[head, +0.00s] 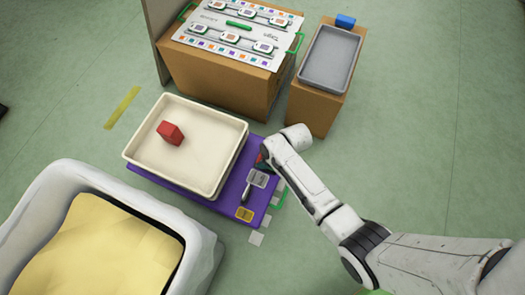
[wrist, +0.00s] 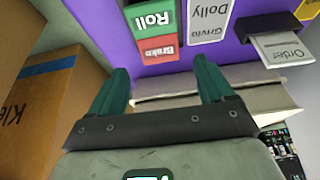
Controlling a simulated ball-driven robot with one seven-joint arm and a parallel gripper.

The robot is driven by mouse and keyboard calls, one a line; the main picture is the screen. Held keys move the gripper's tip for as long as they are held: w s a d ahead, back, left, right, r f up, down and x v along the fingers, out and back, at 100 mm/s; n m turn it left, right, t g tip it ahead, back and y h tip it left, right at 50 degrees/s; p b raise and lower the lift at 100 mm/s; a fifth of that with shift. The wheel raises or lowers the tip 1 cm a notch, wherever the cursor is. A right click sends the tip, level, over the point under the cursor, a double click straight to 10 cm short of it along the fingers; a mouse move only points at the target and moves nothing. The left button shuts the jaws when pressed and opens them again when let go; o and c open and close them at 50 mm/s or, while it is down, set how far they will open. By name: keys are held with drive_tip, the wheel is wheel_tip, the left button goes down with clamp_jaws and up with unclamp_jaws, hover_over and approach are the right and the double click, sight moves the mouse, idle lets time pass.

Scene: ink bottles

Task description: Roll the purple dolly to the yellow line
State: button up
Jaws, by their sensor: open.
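The purple dolly (head: 228,208) sits on the green floor and carries a cream tray (head: 236,160) with a red block (head: 170,133) in it. The yellow line (head: 122,107) lies on the floor to the upper left of the dolly, apart from it. In the wrist view the purple dolly (wrist: 105,25) bears a green "Roll" panel (wrist: 154,17) beside a red "Brake" panel (wrist: 157,50), and a "Dolly" label (wrist: 208,20). My gripper (wrist: 162,88) is open and empty, its teal fingers pointing at the dolly by these panels. In the head view my arm mostly hides it at the dolly's right edge.
A cardboard box (head: 215,78) with a labelled board stands behind the dolly; another box (head: 312,108) with a grey tray (head: 332,58) stands right of it. A white bin (head: 125,200) with yellow contents is close at the lower left. The floor around the yellow line looks clear.

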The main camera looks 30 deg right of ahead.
sight(261, 158)
drive_tip(key=shift+b+x, duration=0.9)
drive_tip(key=shift+x, duration=1.15)
